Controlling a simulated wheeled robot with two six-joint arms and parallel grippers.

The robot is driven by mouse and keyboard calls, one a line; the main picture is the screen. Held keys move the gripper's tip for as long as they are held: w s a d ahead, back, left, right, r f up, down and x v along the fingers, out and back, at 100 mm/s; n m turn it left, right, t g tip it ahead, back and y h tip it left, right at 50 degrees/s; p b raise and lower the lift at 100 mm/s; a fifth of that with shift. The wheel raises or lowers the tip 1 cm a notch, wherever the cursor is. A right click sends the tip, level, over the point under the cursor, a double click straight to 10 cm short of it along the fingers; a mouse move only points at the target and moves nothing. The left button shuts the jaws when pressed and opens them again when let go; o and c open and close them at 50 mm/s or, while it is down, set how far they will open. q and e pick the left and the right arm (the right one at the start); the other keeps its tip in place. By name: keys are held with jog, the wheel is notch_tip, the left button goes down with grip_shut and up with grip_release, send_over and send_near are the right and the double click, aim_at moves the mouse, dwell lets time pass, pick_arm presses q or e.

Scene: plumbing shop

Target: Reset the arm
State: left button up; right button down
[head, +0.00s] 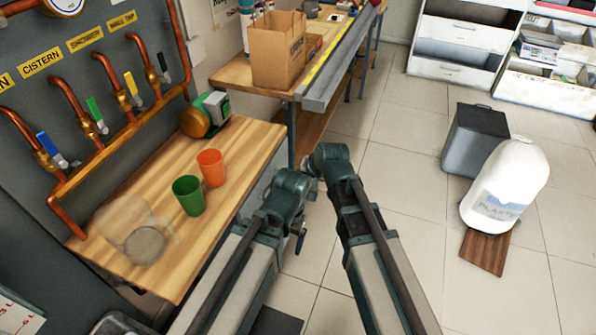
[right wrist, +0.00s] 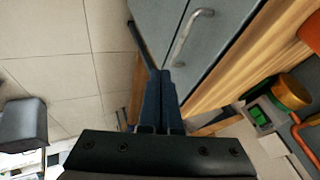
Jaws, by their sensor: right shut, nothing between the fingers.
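My left arm (head: 237,271) and my right arm (head: 378,245) reach up from the bottom of the head view. They end close together, beyond the right edge of the wooden workbench (head: 235,150). I cannot make out either gripper in the head view. In the right wrist view my right gripper (right wrist: 163,78) is shut, with its dark fingers together and nothing between them. Beyond it is a grey cabinet (right wrist: 225,30) with a metal handle. My left gripper does not show clearly in any view.
On the workbench stand a green cup (head: 188,195), an orange cup (head: 211,168), a clear container (head: 125,220) and a green pump (head: 207,113). Copper pipes with valves line the wall. A white jug (head: 507,180) and a grey bin (head: 474,140) stand right. Open tiled floor lies between.

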pick_arm(q)
jog(key=shift+r, duration=0.5)
pick_arm(e)
jog(key=shift+s+d+r, duration=0.2)
jog(key=shift+s+r, duration=0.05)
jog(key=shift+r, duration=0.2)
jog(key=s+d+f+n+g+h+p, duration=0.1)
jog(key=s+d+g+h, duration=0.15)
jog(key=s+d, duration=0.55)
jog(key=s+d+f+n+g+h, duration=0.1)
jog(key=s+d+f+n+g, duration=0.15)
jog(key=s+d, duration=0.55)
pick_arm(q)
notch_tip(320, 180, up, 10)
jog(key=p, duration=0.8)
jog(key=shift+f+p, duration=0.25)
jog(key=shift+p, duration=0.15)
pick_arm(e)
jog(key=s+a+r+n+g+h, duration=0.1)
jog(key=s+a+r+n, duration=0.1)
jog(key=a+r, duration=0.6)
jog(key=shift+s+a+r+n, duration=0.25)
jog(key=shift+s+r+n, duration=0.1)
jog(key=shift+s+r, duration=0.4)
pick_arm(q)
jog(key=shift+c, duration=0.2)
pick_arm(e)
jog(key=shift+h, duration=0.25)
